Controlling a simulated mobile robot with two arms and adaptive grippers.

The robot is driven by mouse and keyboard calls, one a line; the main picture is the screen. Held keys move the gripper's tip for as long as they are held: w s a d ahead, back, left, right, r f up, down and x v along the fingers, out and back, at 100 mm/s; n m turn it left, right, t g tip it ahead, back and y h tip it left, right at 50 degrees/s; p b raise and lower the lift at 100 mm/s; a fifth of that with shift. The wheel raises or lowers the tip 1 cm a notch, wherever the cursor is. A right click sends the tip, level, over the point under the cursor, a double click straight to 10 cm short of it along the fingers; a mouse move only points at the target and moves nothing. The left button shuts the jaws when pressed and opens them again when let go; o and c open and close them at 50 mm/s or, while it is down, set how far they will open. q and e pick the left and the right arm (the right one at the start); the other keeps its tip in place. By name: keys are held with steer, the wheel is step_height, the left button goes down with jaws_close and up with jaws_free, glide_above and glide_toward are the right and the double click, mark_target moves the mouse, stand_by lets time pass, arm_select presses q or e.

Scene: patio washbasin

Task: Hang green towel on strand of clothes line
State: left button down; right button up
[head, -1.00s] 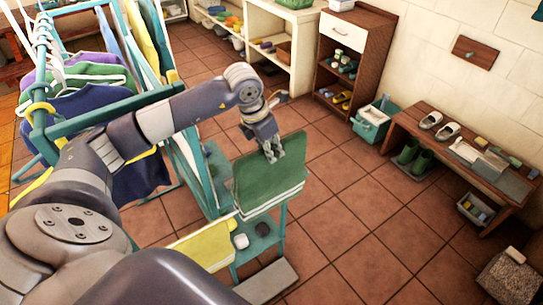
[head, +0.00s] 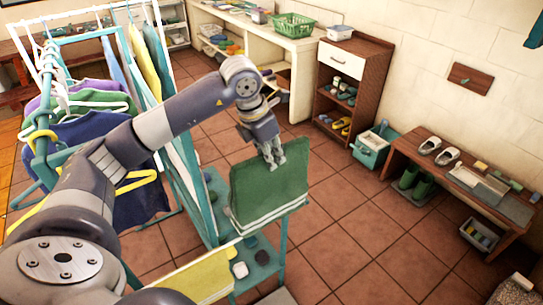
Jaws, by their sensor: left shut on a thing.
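In the head view, my left gripper (head: 273,158) is shut on the green towel (head: 270,190). The towel hangs nearly flat below the fingers, with white stripes near its lower edge. It is in front of a teal stand (head: 262,262), and I cannot tell whether it touches the stand. A yellow towel (head: 208,278) hangs on the teal frame at the lower middle. A rack with hangers and clothes (head: 95,125) stands at the left, partly behind my left arm. I cannot make out a clear clothes line strand. My right gripper is not in view.
A wooden bench (head: 432,150) with white shoes (head: 448,157) is on the right, with green boots (head: 422,187) below. A brown cabinet (head: 372,62) and a teal box (head: 368,152) stand by the wall. The tiled floor (head: 350,230) in the middle right is clear.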

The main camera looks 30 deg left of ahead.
arm_select(q)
steer(key=s+d, duration=0.3)
steer(key=d, duration=0.5)
steer(key=s+d+r, duration=0.1)
steer(key=s+d, duration=0.2)
steer(key=d, duration=0.4)
steer(key=shift+s+d, duration=0.25)
steer(key=shift+d, duration=0.15)
